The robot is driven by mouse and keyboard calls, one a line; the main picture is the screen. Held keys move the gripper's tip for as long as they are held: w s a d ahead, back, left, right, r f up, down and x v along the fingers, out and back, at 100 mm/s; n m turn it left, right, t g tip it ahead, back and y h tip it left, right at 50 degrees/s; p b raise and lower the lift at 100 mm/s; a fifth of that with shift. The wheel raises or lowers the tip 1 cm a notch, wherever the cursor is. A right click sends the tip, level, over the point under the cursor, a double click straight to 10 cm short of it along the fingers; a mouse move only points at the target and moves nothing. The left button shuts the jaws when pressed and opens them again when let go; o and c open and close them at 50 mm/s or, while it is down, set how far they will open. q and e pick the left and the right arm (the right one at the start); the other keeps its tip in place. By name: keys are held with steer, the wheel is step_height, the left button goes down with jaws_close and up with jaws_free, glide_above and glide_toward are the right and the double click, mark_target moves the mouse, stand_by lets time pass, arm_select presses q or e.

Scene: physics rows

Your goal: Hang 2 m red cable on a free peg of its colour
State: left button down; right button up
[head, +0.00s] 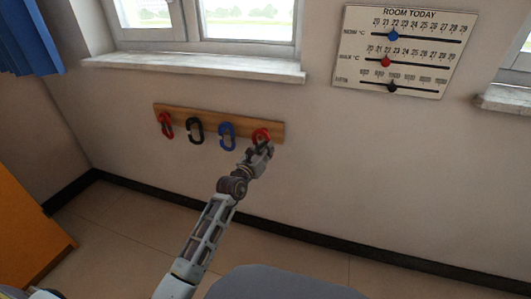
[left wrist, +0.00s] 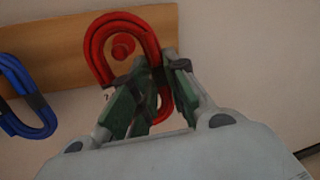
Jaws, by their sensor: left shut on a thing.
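A red cable (head: 262,134), coiled in a long loop, is at the right end of the wooden peg board (head: 244,127). My left gripper (head: 263,149) is shut on the lower right part of this loop. In the left wrist view the red loop (left wrist: 92,45) rises above the fingers (left wrist: 160,66), and a red peg (left wrist: 123,41) shows inside its upper bend. I cannot tell whether the loop rests on the peg. Another red cable (head: 166,126) hangs at the board's left end. My right gripper is not in view.
A black cable (head: 195,132) and a blue cable (head: 227,137) hang between the two red ones. The blue cable is close left of my gripper. A window sill (head: 195,66) juts out above the board. An orange cabinet (head: 30,235) stands at left.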

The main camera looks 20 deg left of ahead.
arm_select(q)
steer(key=shift+b+x, duration=0.9)
steer(key=shift+w+a+f, duration=0.15)
steer(key=shift+w+f, duration=0.2)
steer(key=shift+w, duration=0.1)
steer(key=shift+w+f, duration=0.1)
steer(key=shift+w+f, duration=0.1)
steer(key=shift+f, duration=0.05)
steer(key=c, duration=1.3)
jaws_free()
